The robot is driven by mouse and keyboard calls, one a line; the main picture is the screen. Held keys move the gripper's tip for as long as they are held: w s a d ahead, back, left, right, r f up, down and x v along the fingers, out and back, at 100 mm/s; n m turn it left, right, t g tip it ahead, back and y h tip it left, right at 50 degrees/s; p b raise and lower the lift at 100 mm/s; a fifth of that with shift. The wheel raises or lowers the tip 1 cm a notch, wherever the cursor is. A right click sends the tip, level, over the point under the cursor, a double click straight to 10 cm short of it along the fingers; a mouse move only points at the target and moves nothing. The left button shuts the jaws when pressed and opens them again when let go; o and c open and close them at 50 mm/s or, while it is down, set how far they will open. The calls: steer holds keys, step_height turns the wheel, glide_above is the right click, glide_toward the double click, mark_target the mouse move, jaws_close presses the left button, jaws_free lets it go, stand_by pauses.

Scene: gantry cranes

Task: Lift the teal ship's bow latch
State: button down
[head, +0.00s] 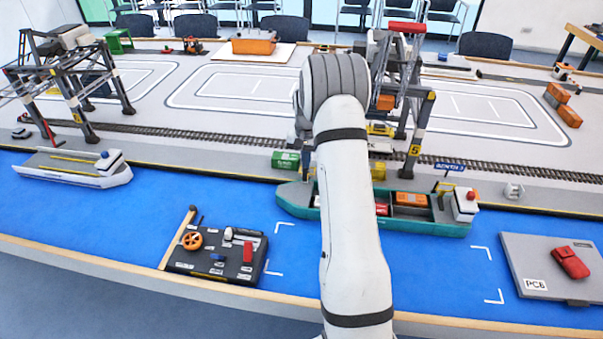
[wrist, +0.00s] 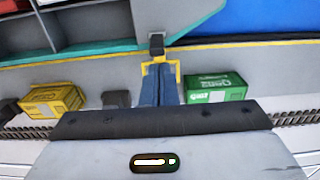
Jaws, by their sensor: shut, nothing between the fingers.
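The teal ship (head: 425,227) lies on the blue water along the quay, its middle hidden by my arm in the head view. Part of its teal hull edge (wrist: 103,47) and grey deck shows at the top of the wrist view. A small dark block (wrist: 157,42) stands at the hull edge; I cannot tell if it is the bow latch. My gripper (wrist: 159,68) is shut and empty, over the quay side, its tips just short of this block in the picture. A yellow bracket shape (wrist: 177,68) shows around the tips. Contact cannot be told. The head view hides the gripper.
A green container (wrist: 217,88) and a yellow container (wrist: 52,99) stand on the quay, either side of my fingers. A gantry crane (head: 418,125) stands close behind my arm. A black board (head: 215,255) and a grey PCB panel (head: 535,250) lie in front.

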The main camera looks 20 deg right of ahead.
mark_target(303, 190)
steer(key=shift+s+a+b, duration=0.4)
steer(key=shift+s+a, duration=0.35)
steer(key=shift+s, duration=0.3)
steer(key=shift+s+a+f+b, duration=0.5)
steer(key=shift+s+f+b, duration=0.15)
steer(key=shift+s, duration=0.1)
steer(key=shift+s+a+f+b, duration=0.45)
steer(key=shift+s+f+b, duration=0.15)
steer(key=shift+s, duration=0.1)
step_height(303, 190, up, 10)
steer(key=s+a+p, duration=0.1)
steer(key=s+p, duration=0.1)
steer(key=p, duration=0.3)
steer(key=shift+s+a, duration=0.25)
steer(key=shift+a, duration=0.1)
stand_by(0.4)
